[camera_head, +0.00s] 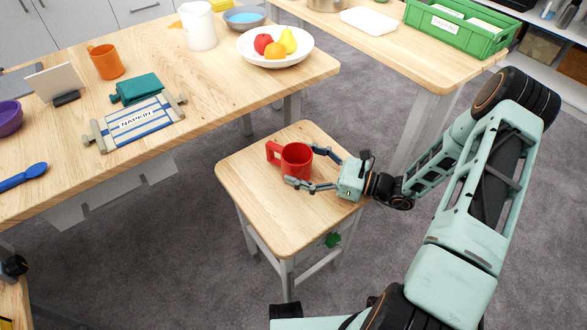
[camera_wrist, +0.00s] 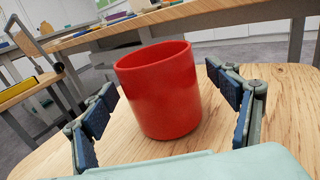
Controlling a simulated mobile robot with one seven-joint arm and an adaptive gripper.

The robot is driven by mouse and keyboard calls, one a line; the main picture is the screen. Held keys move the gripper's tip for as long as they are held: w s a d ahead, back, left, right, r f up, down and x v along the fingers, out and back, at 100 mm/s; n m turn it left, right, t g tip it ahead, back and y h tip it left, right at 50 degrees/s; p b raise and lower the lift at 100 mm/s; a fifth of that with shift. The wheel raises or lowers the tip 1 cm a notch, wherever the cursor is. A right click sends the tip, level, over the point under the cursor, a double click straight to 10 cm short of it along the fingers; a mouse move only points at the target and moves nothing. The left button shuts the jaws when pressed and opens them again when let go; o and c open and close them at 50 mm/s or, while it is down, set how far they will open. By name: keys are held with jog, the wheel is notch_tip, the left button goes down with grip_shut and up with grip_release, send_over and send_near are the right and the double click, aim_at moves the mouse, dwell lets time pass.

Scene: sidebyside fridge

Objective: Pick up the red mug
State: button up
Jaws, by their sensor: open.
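The red mug (camera_head: 296,160) stands upright on a small square wooden stool (camera_head: 262,210) in the head view. Its handle points left, away from my gripper. My gripper (camera_head: 302,168) is low over the stool top, coming from the right, with its fingers open on either side of the mug. In the wrist view the red mug (camera_wrist: 160,90) sits between the two blue-padded fingers (camera_wrist: 162,98), with a gap visible on both sides. The handle is hidden behind the mug in the wrist view.
A second table (camera_head: 375,52) holds a green crate (camera_head: 457,28).

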jog(key=shift+x, duration=0.9)
jog(key=shift+c, duration=0.3)
jog(key=c, duration=1.5)
jog(key=shift+r, duration=0.1)
